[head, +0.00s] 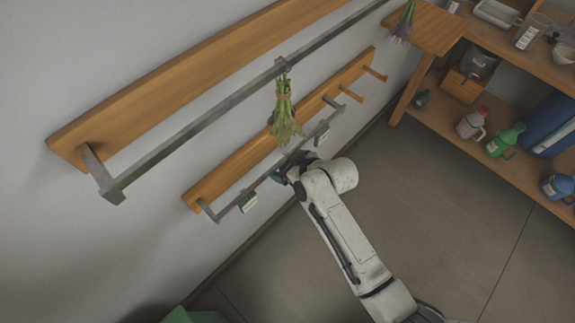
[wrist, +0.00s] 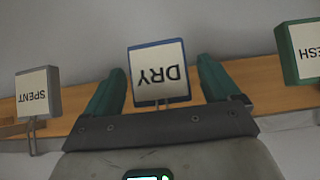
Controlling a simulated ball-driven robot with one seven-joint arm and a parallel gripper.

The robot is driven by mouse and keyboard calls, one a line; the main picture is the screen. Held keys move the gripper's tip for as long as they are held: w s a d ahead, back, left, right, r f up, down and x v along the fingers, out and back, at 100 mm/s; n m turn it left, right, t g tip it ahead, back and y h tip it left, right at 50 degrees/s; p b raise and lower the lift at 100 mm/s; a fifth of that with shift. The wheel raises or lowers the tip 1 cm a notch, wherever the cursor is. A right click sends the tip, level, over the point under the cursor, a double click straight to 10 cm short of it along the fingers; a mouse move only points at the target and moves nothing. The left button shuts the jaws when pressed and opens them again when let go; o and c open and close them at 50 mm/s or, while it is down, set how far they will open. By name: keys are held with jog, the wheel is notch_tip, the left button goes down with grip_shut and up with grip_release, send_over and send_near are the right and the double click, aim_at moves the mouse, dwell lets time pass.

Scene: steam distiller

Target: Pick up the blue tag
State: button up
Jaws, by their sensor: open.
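The blue tag (wrist: 159,70) has a blue edge and a pale face reading "DRY", upside down in the wrist view. It hangs in front of the wooden wall board, between the two teal fingers of my gripper (wrist: 158,82). The fingers are open, with a gap on each side of the tag. In the head view my gripper (head: 278,174) is at the lower rail, and I cannot make out the blue tag there.
A grey "SPENT" tag (wrist: 37,92) is on the left and a green tag (wrist: 303,52) on the right in the wrist view. A herb bundle (head: 284,115) hangs from the upper rail (head: 200,125). Shelves (head: 440,110) with bottles stand at right; the floor (head: 440,220) is clear.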

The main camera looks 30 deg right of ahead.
jog(key=c, duration=1)
jog(key=shift+c, duration=0.2)
jog(key=shift+r, duration=0.15)
